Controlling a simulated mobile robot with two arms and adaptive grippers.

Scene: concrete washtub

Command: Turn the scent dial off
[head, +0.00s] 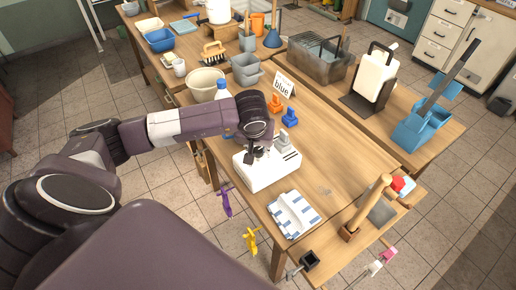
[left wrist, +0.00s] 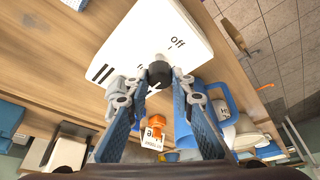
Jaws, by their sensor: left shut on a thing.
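The white scent device (head: 268,175) stands on the wooden table, with dark slots along its top. In the left wrist view its white face (left wrist: 150,35) shows the word "off" and several black bars. The dark round dial (left wrist: 160,74) sits at the edge of that face, between my left fingertips. My left gripper (head: 259,152) is over the device in the head view and is shut on the dial; it hides the dial there. Which way the dial points is not clear. My right gripper is in neither view.
A folded striped cloth (head: 294,214) lies in front of the device. Orange (head: 275,104) and blue (head: 290,118) objects stand behind it, near a "blue" sign (head: 284,84). A cream bowl (head: 206,82) is at the back left. The table right of the device is mostly clear.

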